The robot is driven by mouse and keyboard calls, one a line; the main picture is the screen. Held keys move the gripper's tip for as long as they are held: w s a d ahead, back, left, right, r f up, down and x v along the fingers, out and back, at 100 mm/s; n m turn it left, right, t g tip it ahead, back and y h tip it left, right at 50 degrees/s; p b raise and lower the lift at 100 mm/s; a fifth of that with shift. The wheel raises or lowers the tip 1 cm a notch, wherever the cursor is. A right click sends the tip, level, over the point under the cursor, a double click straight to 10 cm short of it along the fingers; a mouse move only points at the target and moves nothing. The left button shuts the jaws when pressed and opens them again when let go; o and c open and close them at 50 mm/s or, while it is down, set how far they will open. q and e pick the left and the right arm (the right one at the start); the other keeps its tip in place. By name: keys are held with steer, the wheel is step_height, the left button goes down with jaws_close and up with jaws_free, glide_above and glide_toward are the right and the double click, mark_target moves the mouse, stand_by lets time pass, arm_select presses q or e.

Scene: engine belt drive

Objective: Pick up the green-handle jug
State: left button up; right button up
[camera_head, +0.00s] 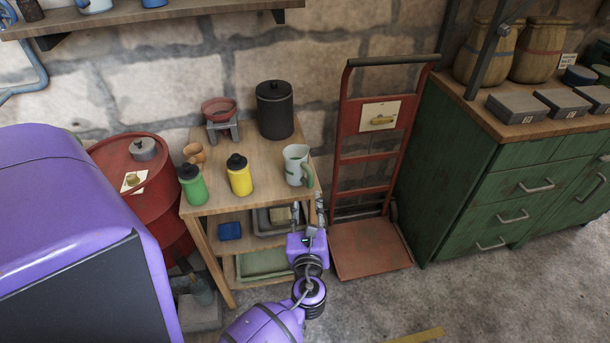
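The green-handle jug (294,163) is pale grey-white and stands upright on the right front part of the small wooden table (217,178). Its green handle faces the right front, towards the table's edge. My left gripper (307,208) is just in front of the table's right front corner, below the jug in the picture. Its two fingers point up the picture towards the jug and are spread apart, with nothing between them. It looks apart from the jug. My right gripper is not in view.
A yellow bottle (239,175) and a green bottle (192,185) stand left of the jug. A black canister (275,108) is behind it. A red hand truck (370,250) stands right of the table, and a red barrel (150,205) left. Open floor lies to the front right.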

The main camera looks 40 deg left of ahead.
mark_target(311, 180)
arm_select(q)
steer(key=shift+m+t+y, duration=0.3)
steer(key=shift+m+y, duration=0.2)
steer(key=shift+m, duration=0.3)
steer(key=w+a+r, duration=0.1)
steer(key=w, duration=0.1)
steer(key=w+a, duration=0.2)
steer(key=w, duration=0.1)
steer(key=w+a+r, duration=0.1)
steer(key=w, duration=0.1)
steer(key=shift+w+a+r+p, duration=0.15)
steer(key=shift+a+r+p, duration=0.05)
steer(key=shift+r+p, duration=0.15)
steer(key=shift+w+a+f, duration=0.1)
steer(key=shift+w+a, duration=0.2)
steer(key=shift+c, duration=0.2)
jaws_close()
